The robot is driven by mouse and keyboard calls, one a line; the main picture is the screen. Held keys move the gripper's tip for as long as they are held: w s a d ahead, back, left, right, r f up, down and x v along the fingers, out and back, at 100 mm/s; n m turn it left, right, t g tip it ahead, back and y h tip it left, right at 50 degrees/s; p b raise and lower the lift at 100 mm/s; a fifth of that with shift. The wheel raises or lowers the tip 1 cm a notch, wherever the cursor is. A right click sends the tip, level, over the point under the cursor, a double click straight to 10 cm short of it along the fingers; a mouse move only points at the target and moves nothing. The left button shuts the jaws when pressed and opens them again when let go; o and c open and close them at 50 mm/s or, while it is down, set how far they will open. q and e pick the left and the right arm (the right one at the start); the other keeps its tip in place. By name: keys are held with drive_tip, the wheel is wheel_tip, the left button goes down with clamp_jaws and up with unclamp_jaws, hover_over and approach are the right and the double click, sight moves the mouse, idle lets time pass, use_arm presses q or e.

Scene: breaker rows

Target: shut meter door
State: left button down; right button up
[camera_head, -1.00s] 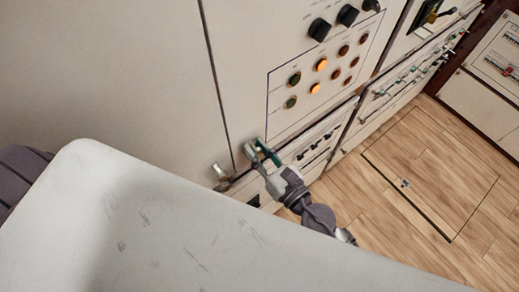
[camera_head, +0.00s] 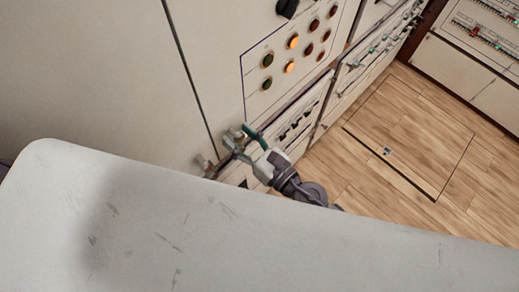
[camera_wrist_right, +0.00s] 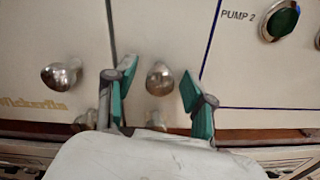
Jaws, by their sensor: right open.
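A pale cabinet door panel (camera_head: 225,65) carries indicator lights, and a dark seam runs along its left edge. I cannot tell for sure that this is the meter door. It looks about flush with the panel to its left. A round metal knob (camera_wrist_right: 160,78) sits near its lower left corner. My right gripper (camera_head: 243,136) is at this lower corner. In the right wrist view the two teal-padded fingers of my right gripper (camera_wrist_right: 158,93) are open, one on either side of the knob, with gaps visible. My left gripper is not in view.
A second metal knob (camera_wrist_right: 60,75) is on the panel left of the seam; it also shows in the head view (camera_head: 205,164). Lower panels with small switches (camera_head: 295,125) lie below. Wooden floor (camera_head: 420,120) is clear to the right.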

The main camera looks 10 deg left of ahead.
drive_tip(key=v, duration=1)
drive_tip(key=shift+s+d, duration=0.25)
drive_tip(key=shift+d, duration=0.05)
drive_tip(key=w+d+f+m+h+b, duration=0.15)
drive_tip(key=d+f+m+h, duration=0.25)
drive_tip(key=d+f+m, duration=0.5)
drive_tip(key=w+d+f+m+h+b, duration=0.1)
drive_tip(key=d+f+m+h+b, duration=0.15)
drive_tip(key=f+m, duration=0.75)
drive_tip(key=w+d+f+m+h+b, duration=0.1)
drive_tip(key=d+f+m+h, duration=0.35)
drive_tip(key=f, duration=1.05)
drive_tip(key=s+d+f+m+g+h+b, duration=0.1)
drive_tip(key=s+d+f+m+g+h, duration=0.1)
drive_tip(key=s+d+f+m, duration=0.4)
drive_tip(key=s+d+f+m+g+h+b, duration=0.15)
drive_tip(key=s+f+m, duration=0.25)
drive_tip(key=f, duration=0.5)
drive_tip(key=s+d+f+m+g, duration=0.1)
drive_tip(key=s+f+m, duration=0.3)
drive_tip(key=s, duration=0.4)
drive_tip(key=s+d+f+m+g, duration=0.2)
drive_tip(key=s+f+m+g, duration=0.1)
drive_tip(key=s, duration=0.5)
drive_tip(key=shift+f+m+g+h, duration=0.35)
drive_tip(key=shift+f+m+h, duration=0.15)
drive_tip(key=shift+m, duration=0.65)
drive_tip(key=shift+o, duration=0.2)
drive_tip(key=shift+w+d, duration=0.1)
drive_tip(key=shift+d, duration=0.05)
